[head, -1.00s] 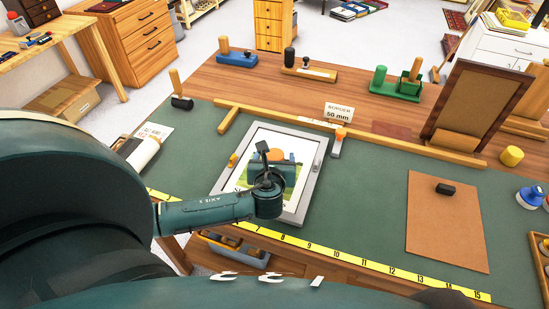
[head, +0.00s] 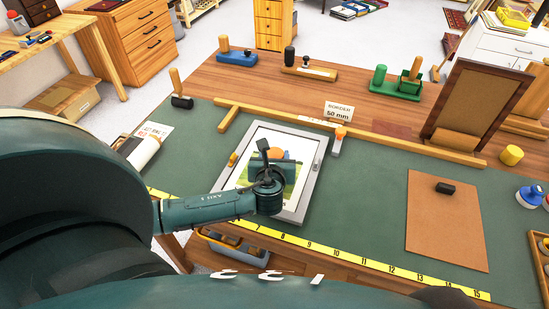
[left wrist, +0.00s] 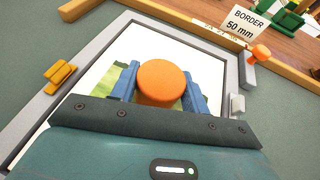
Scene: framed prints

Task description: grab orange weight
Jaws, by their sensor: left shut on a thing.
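The orange weight (left wrist: 161,82) is a round orange disc, seen from above in the left wrist view. It is between the two blue fingers of my left gripper (left wrist: 165,88), which is shut on it. In the head view the weight (head: 275,154) shows only partly, behind my left wrist. My left gripper (head: 278,165) is over the grey-framed print (head: 318,167). I cannot tell whether the weight touches the print. My right gripper is not in view.
An orange-topped tool (head: 338,139) stands at the frame's right side. A wooden rail (head: 390,143) with a "BORDER 50 mm" card (head: 338,111) lies behind. A yellow ruler (head: 335,257) runs along the front. A brown board (head: 447,225) lies right; the green mat between is clear.

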